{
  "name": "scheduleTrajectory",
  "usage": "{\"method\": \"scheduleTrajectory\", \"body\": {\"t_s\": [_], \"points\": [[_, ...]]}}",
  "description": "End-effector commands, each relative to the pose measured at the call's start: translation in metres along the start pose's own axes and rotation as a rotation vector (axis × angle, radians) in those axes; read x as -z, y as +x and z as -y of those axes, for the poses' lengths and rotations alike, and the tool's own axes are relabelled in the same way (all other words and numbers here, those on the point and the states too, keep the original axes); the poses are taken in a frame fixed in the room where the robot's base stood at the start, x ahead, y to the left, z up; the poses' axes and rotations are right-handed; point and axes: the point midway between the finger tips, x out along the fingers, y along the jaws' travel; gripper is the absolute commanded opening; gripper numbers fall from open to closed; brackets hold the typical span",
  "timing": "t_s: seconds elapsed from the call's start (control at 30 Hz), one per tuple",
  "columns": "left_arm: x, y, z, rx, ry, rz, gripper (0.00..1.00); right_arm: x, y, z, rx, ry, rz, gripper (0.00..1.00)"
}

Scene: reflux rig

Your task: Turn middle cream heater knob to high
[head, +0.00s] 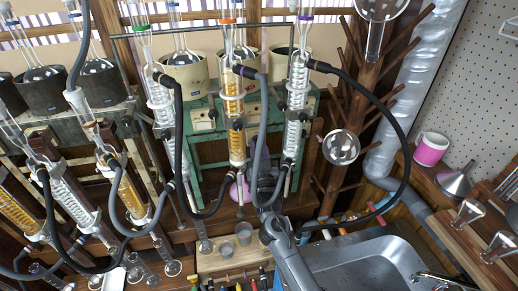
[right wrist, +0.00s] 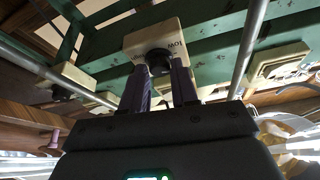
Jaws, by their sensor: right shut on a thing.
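The middle cream heater knob (right wrist: 158,62) is dark and sits on a cream control box (right wrist: 158,38) marked "LOW", lettering inverted in the right wrist view. My right gripper (right wrist: 160,84) is shut on this knob, with one finger on each side. The knob's setting is hard to read. In the head view, the middle cream heater (head: 245,61) stands in the back row on the green frame, partly behind glassware. My right arm reaches up toward it from the bottom; its fingertips are hard to make out behind the hoses. My left gripper is not in view.
Cream heaters stand to the left (head: 184,72) and right (head: 284,65) on the green frame (head: 200,152). Condensers and dark hoses crowd my right arm; one black hose (head: 405,150) loops to the right. A metal sink (head: 350,262) lies at lower right.

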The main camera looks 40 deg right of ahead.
Motion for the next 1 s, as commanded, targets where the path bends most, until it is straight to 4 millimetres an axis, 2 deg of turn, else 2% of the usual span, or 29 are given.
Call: {"method": "scheduleTrajectory", "body": {"t_s": [0.07,0.1,0.23,0.53,0.67,0.77,1.0], "points": [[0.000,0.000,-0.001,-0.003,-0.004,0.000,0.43,0.000,0.000,0.000,0.001,-0.001,-0.001,0.00],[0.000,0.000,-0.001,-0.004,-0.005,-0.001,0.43,0.000,0.000,0.000,0.001,-0.001,-0.001,0.33],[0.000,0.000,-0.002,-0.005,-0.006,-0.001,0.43,0.000,0.000,0.000,0.001,-0.002,-0.001,0.53],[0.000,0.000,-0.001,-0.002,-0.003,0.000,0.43,0.000,-0.001,0.000,0.001,-0.002,0.000,0.54],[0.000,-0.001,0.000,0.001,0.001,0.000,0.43,-0.001,-0.008,0.000,0.002,-0.002,0.002,0.54],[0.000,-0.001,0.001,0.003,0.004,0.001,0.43,-0.001,-0.019,0.000,0.002,-0.002,0.002,0.54],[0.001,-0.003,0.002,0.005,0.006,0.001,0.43,-0.001,-0.061,0.000,0.002,-0.002,0.002,0.54]]}}
